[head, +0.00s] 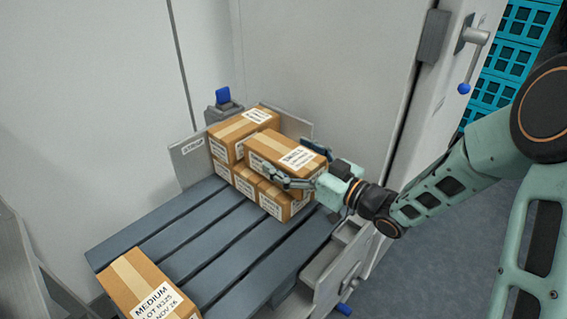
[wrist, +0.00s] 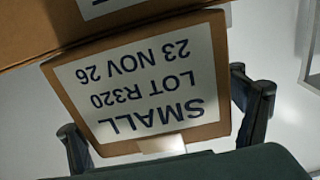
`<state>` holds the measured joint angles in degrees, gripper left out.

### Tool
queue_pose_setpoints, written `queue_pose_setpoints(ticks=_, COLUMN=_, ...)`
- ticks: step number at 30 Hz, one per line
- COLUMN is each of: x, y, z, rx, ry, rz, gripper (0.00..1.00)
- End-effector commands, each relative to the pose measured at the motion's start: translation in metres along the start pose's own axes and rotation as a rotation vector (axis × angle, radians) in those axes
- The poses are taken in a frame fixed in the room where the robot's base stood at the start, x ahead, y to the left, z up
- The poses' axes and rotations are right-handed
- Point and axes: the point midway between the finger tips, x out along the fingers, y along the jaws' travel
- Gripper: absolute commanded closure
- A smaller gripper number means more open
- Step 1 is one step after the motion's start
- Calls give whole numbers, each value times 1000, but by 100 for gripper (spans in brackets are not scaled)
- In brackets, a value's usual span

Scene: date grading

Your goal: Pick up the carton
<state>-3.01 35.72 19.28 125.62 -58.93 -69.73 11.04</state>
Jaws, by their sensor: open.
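Several brown cartons with white labels are stacked at the back of a grey slatted pallet (head: 215,235). An upper carton (head: 284,152) at the right of the stack lies between the fingers of my gripper (head: 302,166). In the wrist view this carton's labelled end (wrist: 140,85) reads SMALL, LOT R320, 23 NOV 26, and sits between the two open fingers (wrist: 165,125). Whether the fingers touch its sides I cannot tell. Another upper carton (head: 235,133) stands just left of it. Lower cartons (head: 268,193) lie beneath. A carton labelled MEDIUM (head: 130,275) lies at the pallet's near left corner.
A low upright plate (head: 187,160) stands behind the stack on the left. A white door with a lever handle (head: 470,45) is at the right. Blue crates (head: 515,45) stand beyond it. The pallet's middle slats are bare.

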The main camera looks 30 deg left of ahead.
Motion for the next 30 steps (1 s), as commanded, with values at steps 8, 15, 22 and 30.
queue_pose_setpoints(ticks=8, x=0, y=0, z=0, rx=0, ry=0, rz=0, gripper=37)
queue_pose_setpoints(ticks=15, x=-1, y=0, z=0, rx=-1, ry=0, rz=0, gripper=64)
queue_pose_setpoints(ticks=22, x=0, y=0, z=-2, rx=-2, ry=4, rz=-1, gripper=82)
queue_pose_setpoints(ticks=30, x=0, y=0, z=-10, rx=-4, ry=5, rz=-1, gripper=82)
